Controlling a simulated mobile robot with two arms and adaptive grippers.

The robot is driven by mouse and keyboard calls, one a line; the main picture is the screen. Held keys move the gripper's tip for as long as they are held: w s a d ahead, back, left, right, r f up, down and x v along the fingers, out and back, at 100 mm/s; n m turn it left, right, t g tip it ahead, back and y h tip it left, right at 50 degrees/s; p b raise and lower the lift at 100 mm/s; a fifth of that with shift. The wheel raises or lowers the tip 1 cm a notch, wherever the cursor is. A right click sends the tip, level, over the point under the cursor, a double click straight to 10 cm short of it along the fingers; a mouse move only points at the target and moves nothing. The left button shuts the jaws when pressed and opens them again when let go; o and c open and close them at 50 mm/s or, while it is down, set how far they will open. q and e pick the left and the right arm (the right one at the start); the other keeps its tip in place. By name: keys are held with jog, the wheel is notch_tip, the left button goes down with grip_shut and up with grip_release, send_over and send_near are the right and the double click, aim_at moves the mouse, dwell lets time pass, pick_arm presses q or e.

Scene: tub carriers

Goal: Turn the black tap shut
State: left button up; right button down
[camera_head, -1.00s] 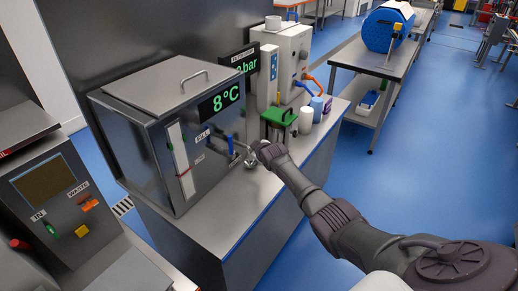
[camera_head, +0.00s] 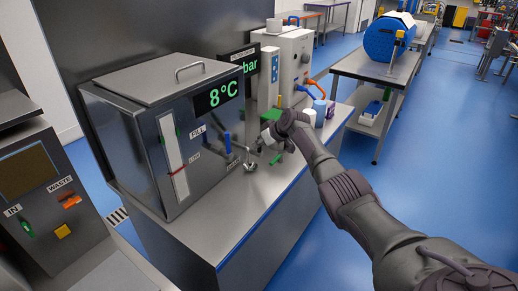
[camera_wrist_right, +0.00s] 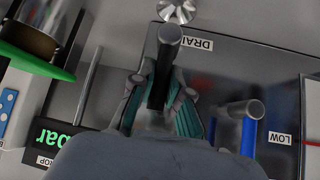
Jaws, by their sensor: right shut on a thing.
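The steel tank (camera_head: 150,140) with the 8°C display stands on the counter at the left of the head view. In the right wrist view the black tap's lever (camera_wrist_right: 158,85) lies between the teal-padded fingers of my right gripper (camera_wrist_right: 160,100), beside the DRAIN label. My right gripper is shut on it. In the head view this gripper (camera_head: 262,147) is at the tank's front right, and it hides most of the black tap. A blue tap (camera_wrist_right: 249,132) is beside it, near the LOW label; it also shows in the head view (camera_head: 228,144). My left gripper is out of view.
A green-topped container (camera_head: 270,115) stands behind my right gripper, partly hidden by the arm. A grey machine (camera_head: 290,60) and small tubs (camera_head: 319,110) are farther back on the counter (camera_head: 235,195). The counter front is clear. A control panel (camera_head: 45,195) stands at the left.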

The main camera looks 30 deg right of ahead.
jog(key=shift+d, duration=0.1)
dwell(0.3)
jog(key=c, duration=1.1)
grip_release()
jog(key=shift+c, duration=0.2)
jog(key=v, duration=1.2)
